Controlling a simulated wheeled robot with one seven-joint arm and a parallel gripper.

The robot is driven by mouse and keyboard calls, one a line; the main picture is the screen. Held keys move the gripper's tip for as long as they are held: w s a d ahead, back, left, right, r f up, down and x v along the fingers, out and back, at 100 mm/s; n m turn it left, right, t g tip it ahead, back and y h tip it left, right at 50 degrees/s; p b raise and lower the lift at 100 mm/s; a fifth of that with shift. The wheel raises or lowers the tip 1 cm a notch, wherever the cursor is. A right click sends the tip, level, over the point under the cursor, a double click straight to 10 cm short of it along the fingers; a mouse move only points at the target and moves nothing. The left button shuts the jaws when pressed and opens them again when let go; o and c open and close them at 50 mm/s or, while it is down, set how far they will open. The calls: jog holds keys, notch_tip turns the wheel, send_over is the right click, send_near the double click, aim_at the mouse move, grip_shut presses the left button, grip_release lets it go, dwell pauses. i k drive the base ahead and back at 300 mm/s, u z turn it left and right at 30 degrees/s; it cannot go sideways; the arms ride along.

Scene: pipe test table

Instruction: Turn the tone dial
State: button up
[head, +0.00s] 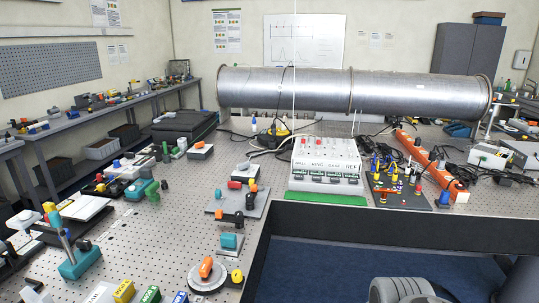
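No dial in the head view carries a label that I can read as tone, so I cannot tell for sure which one it is. A round pale dial with an orange handle (206,268) lies on the near table at the bottom, left of the middle. A white control box (325,158) with red knobs and dark sockets stands on the table right of the middle, on a green strip.
A yellow knob (237,276) and a teal block (231,242) stand close to the orange handle. A dark board (408,196) with several coloured pegs sits right of the control box. A large metal pipe (350,90) spans the back. Blue floor (370,268) lies inside the table's edge.

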aim_at(244, 166)
jog(key=i, duration=1.8)
jog(key=u, duration=1.05)
